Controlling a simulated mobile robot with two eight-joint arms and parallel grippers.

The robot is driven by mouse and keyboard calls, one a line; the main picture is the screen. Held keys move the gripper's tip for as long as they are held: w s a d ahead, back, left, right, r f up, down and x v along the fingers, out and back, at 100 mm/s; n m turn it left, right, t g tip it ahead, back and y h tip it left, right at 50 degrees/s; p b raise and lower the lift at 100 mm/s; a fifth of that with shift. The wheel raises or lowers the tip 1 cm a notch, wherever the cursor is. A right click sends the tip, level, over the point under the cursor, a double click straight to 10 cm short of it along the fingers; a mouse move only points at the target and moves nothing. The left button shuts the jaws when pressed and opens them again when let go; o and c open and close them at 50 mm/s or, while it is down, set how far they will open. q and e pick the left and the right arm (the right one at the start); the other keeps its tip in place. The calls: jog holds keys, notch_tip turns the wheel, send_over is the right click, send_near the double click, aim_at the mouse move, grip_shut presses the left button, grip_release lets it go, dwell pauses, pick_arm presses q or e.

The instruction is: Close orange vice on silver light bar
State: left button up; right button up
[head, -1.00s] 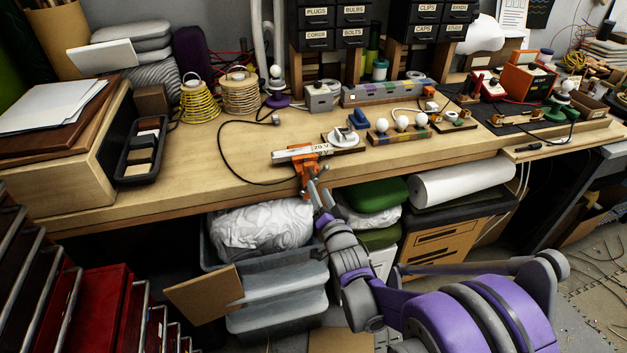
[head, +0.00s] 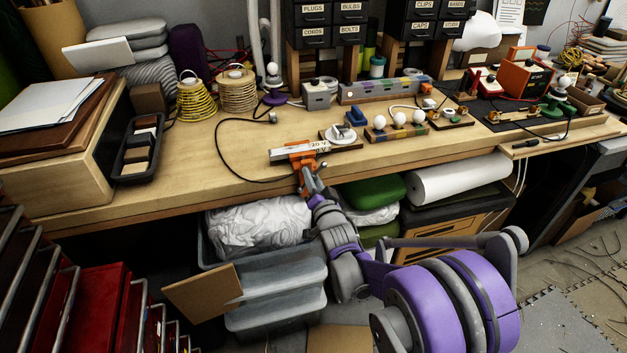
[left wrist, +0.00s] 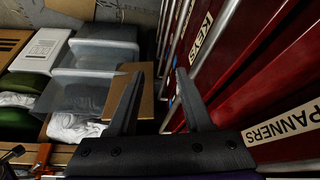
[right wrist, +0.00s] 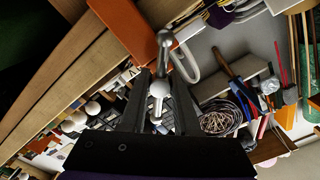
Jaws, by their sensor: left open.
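The orange vice (head: 301,161) is at the front edge of the workbench in the head view. The silver light bar (head: 284,154) lies across its top, between the jaws. In the right wrist view, the vice's orange body (right wrist: 132,28) is at the top, with its silver ball-ended handle (right wrist: 164,38) in front. My right gripper (right wrist: 160,72) has its fingers on either side of the silver handle parts; I cannot tell whether they grip. In the head view my right gripper (head: 311,178) is just below the vice. My left gripper (left wrist: 158,72) is open and empty, beside red drawers.
A black cable (head: 222,150) loops left of the vice on the bench. A board with white bulbs (head: 397,133) and a round white lamp base (head: 340,133) stand to its right. Grey bins (head: 275,280) are under the bench. Red drawers (head: 95,310) stand at lower left.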

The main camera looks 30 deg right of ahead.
grip_shut()
jog(key=m, duration=0.4)
jog(key=shift+p, duration=0.35)
jog(key=m, duration=0.4)
jog(key=o, duration=0.6)
grip_release()
jog(key=shift+w, duration=0.1)
